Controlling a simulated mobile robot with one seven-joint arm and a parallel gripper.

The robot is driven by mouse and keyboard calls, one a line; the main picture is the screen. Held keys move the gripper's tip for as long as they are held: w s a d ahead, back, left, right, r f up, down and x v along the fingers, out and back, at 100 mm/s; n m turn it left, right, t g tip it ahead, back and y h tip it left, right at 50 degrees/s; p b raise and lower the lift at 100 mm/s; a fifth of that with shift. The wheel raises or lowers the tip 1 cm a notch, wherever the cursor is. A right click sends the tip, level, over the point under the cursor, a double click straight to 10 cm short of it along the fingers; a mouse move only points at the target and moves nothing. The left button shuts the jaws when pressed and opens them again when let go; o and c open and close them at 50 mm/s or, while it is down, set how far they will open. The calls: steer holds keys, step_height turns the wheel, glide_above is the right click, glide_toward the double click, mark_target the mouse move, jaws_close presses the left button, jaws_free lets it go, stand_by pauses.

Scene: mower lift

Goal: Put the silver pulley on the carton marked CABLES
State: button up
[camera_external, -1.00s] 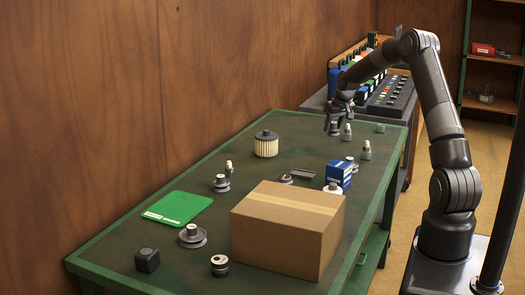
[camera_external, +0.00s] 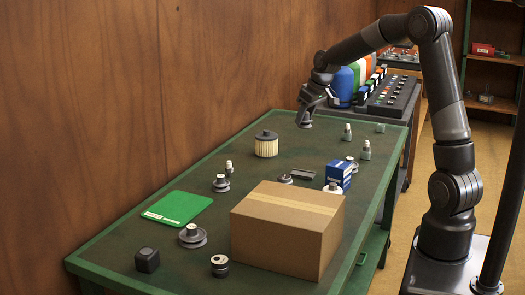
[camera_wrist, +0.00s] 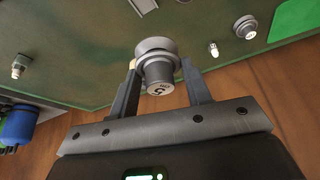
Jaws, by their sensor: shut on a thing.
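My gripper (camera_external: 306,120) is over the far part of the green-edged table, left of the small bottles. It is shut on a silver pulley (camera_external: 304,125), which looks raised above the table. In the wrist view the silver pulley (camera_wrist: 156,62) sits between the fingers of my gripper (camera_wrist: 160,88), its wide disc away from the palm and its marked hub end towards the camera. A closed brown carton (camera_external: 290,225) with a tape strip stands at the table's near right. No CABLES marking is legible on the faces I see.
An oil filter (camera_external: 266,144), a blue box (camera_external: 338,176) and a green mat (camera_external: 178,207) are on the table (camera_external: 125,225). Other pulleys (camera_external: 192,236) (camera_external: 221,184), a black cube (camera_external: 147,260) and small bottles (camera_external: 365,150) stand about. A wooden wall runs along the left.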

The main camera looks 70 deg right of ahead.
steer(key=s+a+r+n+y, duration=0.15)
steer(key=s+a, duration=0.35)
steer(key=a, duration=0.6)
steer(key=s+a+r+n+y, duration=0.1)
steer(key=s+a+r+n, duration=0.25)
steer(key=a, duration=0.75)
steer(key=s+a+r+n+y, duration=0.15)
steer(key=s+a, duration=0.35)
steer(key=a, duration=0.5)
steer(key=n+h, duration=0.1)
glide_above(283, 204)
steer(key=s+d, duration=0.1)
steer(key=s, duration=0.1)
steer(key=f, duration=0.6)
steer(key=shift+w+d+f, duration=0.1)
steer(key=shift+w+f, duration=0.1)
steer(key=shift+f, duration=2.3)
steer(key=shift+f, duration=0.1)
steer(key=o, duration=1.2)
steer(key=shift+c, duration=0.2)
